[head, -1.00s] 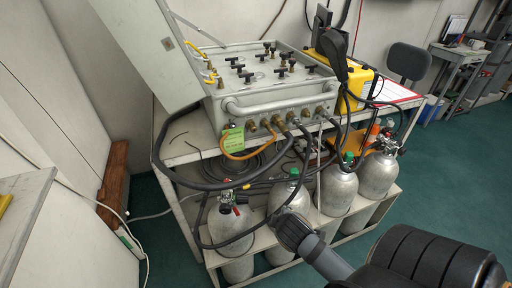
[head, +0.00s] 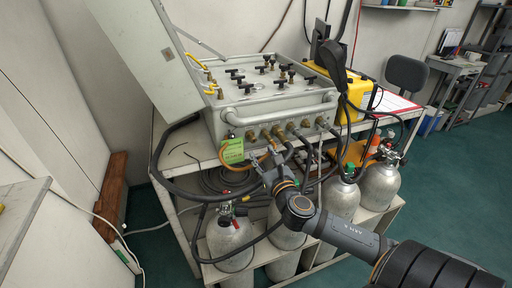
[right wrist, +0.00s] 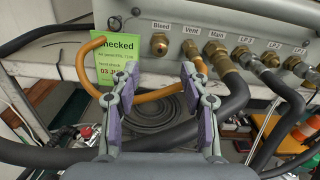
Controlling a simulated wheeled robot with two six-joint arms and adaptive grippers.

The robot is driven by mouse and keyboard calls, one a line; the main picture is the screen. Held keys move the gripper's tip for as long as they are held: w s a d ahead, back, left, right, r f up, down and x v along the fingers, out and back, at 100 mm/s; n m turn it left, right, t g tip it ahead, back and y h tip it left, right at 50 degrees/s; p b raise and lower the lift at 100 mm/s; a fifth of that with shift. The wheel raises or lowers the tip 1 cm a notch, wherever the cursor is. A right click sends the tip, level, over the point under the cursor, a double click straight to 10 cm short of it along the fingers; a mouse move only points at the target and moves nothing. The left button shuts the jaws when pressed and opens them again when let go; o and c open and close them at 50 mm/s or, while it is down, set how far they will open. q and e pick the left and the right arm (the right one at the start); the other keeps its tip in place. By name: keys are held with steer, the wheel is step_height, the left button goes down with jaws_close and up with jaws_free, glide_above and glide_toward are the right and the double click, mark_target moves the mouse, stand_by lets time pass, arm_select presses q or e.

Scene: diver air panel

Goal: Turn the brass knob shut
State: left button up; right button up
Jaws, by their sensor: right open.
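The grey panel box (head: 280,106) stands on the cart with its lid raised. In the right wrist view, a bare brass knob-like piece (right wrist: 159,44) sits under the label "Bleed" on the front face. Brass fittings with hoses are under "Vent" (right wrist: 192,48) and "Main" (right wrist: 219,55). Other brass pieces (head: 283,76) are on the panel top; which one is the task's knob I cannot tell for sure. My right gripper (head: 268,166) is open and empty, just below the front face; its fingers (right wrist: 157,80) point toward it, apart from the Bleed piece. My left gripper is out of view.
A green tag (right wrist: 117,62) and an orange hose (right wrist: 150,97) hang close to my right fingers. Thick black hoses (right wrist: 272,86) drop from the fittings. Silver cylinders (head: 380,186) stand below. A yellow case (head: 352,98) is on the cart's right.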

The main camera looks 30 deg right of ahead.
mark_target(254, 141)
steer(key=x, duration=0.6)
steer(key=shift+w+d, duration=0.1)
steer(key=shift+w, duration=0.3)
jaws_close()
